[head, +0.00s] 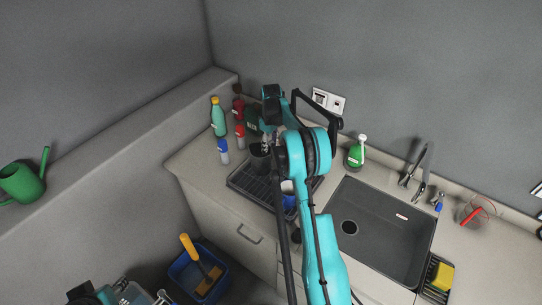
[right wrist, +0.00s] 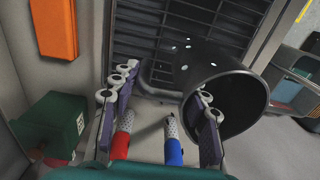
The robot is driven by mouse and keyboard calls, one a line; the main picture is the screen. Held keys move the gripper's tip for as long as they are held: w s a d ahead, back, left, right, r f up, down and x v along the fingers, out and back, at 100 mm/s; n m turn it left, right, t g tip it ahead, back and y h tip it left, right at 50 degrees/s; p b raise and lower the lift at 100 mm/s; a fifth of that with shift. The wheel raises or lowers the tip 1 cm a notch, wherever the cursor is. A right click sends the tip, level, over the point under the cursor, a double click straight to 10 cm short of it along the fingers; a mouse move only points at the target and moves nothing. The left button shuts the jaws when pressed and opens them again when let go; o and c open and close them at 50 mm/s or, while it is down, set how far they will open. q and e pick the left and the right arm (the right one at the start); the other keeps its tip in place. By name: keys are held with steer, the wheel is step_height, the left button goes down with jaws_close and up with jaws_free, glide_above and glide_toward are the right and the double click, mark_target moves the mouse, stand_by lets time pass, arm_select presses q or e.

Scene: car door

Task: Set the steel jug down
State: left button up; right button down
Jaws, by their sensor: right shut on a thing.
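The steel jug (right wrist: 228,88) is a dark, shiny, round vessel. In the right wrist view its open mouth faces the lower right, by my right finger. In the head view the jug (head: 259,160) shows at the back left of the dark drying rack (head: 246,183), below my right gripper (head: 268,140). My right gripper (right wrist: 160,120) is shut on the jug, its fingers either side of the handle area; the exact contact is unclear. Whether the jug touches the rack cannot be told. Parts of my left arm show at the bottom left; its jaws are unclear.
A blue cup (head: 289,201) is on the rack. Several bottles, including a teal one (head: 218,117), stand left of and behind the jug. A green soap bottle (head: 355,154) stands behind the sink (head: 375,235). A blue bucket (head: 196,274) is on the floor.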

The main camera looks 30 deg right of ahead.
steer(key=shift+w+d+f, duration=0.1)
steer(key=shift+w+f, duration=0.05)
steer(key=shift+f, duration=2.05)
steer(key=shift+f, duration=0.1)
steer(key=shift+f+b, duration=0.15)
steer(key=shift+b, duration=0.2)
steer(key=c, duration=0.8)
jaws_free()
